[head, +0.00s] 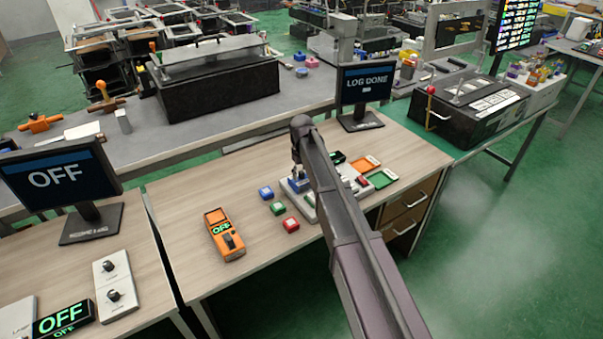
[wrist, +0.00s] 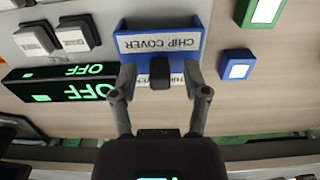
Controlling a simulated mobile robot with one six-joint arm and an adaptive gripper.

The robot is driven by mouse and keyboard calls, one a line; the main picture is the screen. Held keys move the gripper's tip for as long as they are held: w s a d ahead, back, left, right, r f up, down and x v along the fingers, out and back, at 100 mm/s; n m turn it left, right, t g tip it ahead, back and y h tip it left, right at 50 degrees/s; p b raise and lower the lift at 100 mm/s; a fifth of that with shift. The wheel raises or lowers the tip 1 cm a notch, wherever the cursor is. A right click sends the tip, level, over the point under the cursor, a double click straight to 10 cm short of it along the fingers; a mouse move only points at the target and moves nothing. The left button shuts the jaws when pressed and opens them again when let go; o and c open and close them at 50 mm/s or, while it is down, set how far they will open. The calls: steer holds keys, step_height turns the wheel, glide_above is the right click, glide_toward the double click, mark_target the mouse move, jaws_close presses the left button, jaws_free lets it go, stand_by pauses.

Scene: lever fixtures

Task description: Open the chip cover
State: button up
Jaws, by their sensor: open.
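The chip cover is a blue box with a white plate reading CHIP COVER, upside down in the wrist view (wrist: 160,42). In the head view its blue body (head: 297,185) shows on a pale panel beside my arm. A small dark knob (wrist: 160,70) stands at the cover's near edge, in front of a second white label. My gripper (wrist: 160,78) is open, with one finger on each side of the knob. I cannot tell whether the fingers touch it. In the head view my arm hides part of the cover and panel.
A black OFF display (wrist: 60,82) and two grey switches (wrist: 55,36) are left of the cover in the wrist view. A blue button (wrist: 237,65) is to its right.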

steer(key=s+d, duration=0.1)
steer(key=s, duration=0.1)
steer(key=s+d, duration=0.2)
steer(key=s+d+r+p, duration=0.1)
steer(key=s+d, duration=0.1)
steer(key=s, duration=0.1)
step_height(320, 180, up, 13)
steer(key=p, duration=1.3)
steer(key=s+d+f+m+b, duration=0.3)
steer(key=s+d, duration=0.4)
steer(key=s, duration=0.1)
steer(key=s+d+f+m+b, duration=0.2)
steer(key=s+d+f+b, duration=0.1)
steer(key=s+d, duration=0.4)
steer(key=shift+s+d+m, duration=0.3)
steer(key=shift+s+m, duration=0.1)
steer(key=shift+s, duration=0.1)
steer(key=shift+m, duration=0.7)
steer(key=s+d, duration=0.1)
steer(key=s, duration=0.1)
steer(key=s+d, duration=0.1)
steer(key=s, duration=0.1)
steer(key=shift+d, duration=0.2)
stand_by(0.9)
